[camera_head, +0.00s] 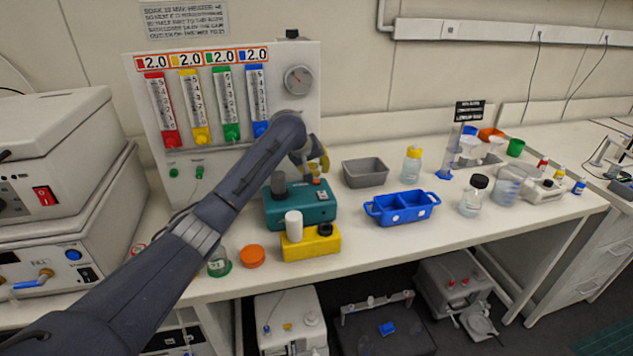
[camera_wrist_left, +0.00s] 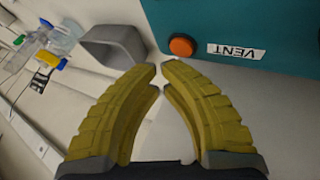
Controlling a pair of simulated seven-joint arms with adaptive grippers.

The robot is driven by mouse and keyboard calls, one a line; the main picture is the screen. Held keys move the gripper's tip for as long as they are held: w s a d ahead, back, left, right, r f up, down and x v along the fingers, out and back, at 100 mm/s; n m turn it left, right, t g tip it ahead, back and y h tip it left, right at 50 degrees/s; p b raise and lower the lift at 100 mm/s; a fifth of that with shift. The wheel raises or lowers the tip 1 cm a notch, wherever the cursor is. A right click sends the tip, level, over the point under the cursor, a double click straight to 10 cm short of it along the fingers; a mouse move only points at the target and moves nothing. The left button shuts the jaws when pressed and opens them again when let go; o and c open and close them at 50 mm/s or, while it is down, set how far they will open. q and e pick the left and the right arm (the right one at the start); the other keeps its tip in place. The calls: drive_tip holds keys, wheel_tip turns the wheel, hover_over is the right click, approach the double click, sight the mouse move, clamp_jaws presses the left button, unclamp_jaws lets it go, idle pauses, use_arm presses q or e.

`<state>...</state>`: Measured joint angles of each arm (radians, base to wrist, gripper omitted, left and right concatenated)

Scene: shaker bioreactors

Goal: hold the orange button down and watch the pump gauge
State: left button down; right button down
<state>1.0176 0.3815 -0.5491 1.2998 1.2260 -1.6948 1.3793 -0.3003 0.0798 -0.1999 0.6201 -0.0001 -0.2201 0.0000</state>
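The orange button (camera_wrist_left: 181,46) sits on the teal box (camera_wrist_left: 235,20), beside a white label reading VENT. In the head view the orange button (camera_head: 317,181) is a small spot at the top of the teal box (camera_head: 300,208). My left gripper (camera_head: 318,168) is just above and behind it there. In the left wrist view its yellow fingertips (camera_wrist_left: 159,68) nearly meet, with nothing between them, and appear apart from the button. A round dial gauge (camera_head: 298,79) is on the white panel; its reading is too small to tell. My right gripper is not in view.
A yellow block (camera_head: 311,243) with a white cylinder stands in front. Bottles and cups crowd the bench's right part.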

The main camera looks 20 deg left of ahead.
sight(319, 180)
use_arm(q)
drive_tip(key=shift+f, duration=0.9)
idle(2.1)
drive_tip(key=shift+r, duration=0.9)
drive_tip(key=shift+r, duration=0.1)
drive_tip(key=shift+r, duration=2.4)
